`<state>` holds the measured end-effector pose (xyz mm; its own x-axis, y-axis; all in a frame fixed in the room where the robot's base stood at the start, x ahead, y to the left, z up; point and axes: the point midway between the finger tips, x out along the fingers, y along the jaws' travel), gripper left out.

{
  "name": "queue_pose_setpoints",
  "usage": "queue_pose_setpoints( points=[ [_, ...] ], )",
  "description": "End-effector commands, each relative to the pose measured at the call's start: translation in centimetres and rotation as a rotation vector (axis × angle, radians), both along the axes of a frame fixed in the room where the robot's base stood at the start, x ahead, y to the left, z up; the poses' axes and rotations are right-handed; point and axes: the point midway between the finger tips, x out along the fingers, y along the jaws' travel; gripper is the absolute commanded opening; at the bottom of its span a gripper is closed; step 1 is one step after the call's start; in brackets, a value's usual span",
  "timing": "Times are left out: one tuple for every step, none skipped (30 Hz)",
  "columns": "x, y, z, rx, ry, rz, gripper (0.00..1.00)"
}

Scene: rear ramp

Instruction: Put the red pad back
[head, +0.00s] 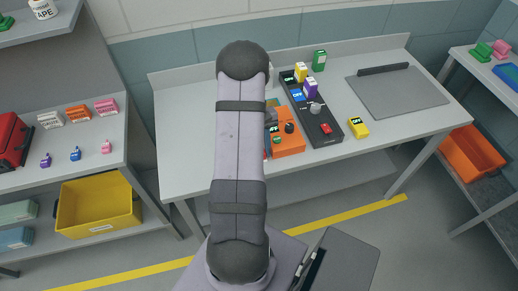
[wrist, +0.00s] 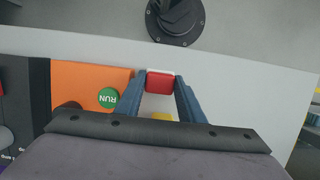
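The red pad (wrist: 158,83), a small red block with a white edge, sits between my fingertips in the wrist view. My gripper (wrist: 159,86) appears shut on it, with a finger against each side. A light table surface lies beneath. The orange device (wrist: 85,82) with a green RUN button (wrist: 108,98) is just left of the fingers. In the head view my arm hides the gripper and the pad, and the orange device (head: 290,146) shows right of the arm.
A dark panel (head: 331,137) with several small pads stands beside the orange device. A yellow OFF pad (head: 358,128) lies right of it. A yellow thing (wrist: 163,116) shows partly between my fingers. A grey board (head: 405,95) lies on the table (head: 190,125).

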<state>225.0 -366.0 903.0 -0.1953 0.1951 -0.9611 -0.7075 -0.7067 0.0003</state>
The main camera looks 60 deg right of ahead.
Motion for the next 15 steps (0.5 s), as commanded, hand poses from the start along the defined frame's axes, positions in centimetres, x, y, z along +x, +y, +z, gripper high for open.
queue_pose_setpoints(
  points=[
    [-0.01,0.01,0.00,0.000,0.000,0.000,0.41],
    [-0.01,0.01,0.00,0.000,0.000,0.000,0.41],
    [-0.01,0.01,0.01,0.000,0.000,0.000,0.41],
    [-0.01,0.01,0.01,0.000,0.000,0.000,0.41],
    [-0.01,0.01,0.01,0.000,0.000,0.000,0.41],
    [-0.01,0.01,0.01,0.000,0.000,0.000,0.41],
    [-0.01,0.01,0.01,0.001,0.001,0.000,0.41],
    [-0.01,0.01,0.02,0.001,0.001,0.000,0.41],
    [-0.01,0.01,0.05,0.000,0.000,0.000,0.41],
    [-0.01,0.01,0.11,0.000,0.000,0.000,0.41],
    [-0.01,0.01,0.20,0.000,0.000,0.000,0.41],
    [-0.01,0.01,0.39,0.000,0.000,0.000,0.41],
    [0.01,-0.01,0.50,0.000,0.000,0.000,0.41],
    [0.07,-0.08,0.56,-0.001,-0.001,0.000,0.41],
    [0.16,-0.18,0.80,-0.002,-0.001,0.000,0.41]
  ],
)
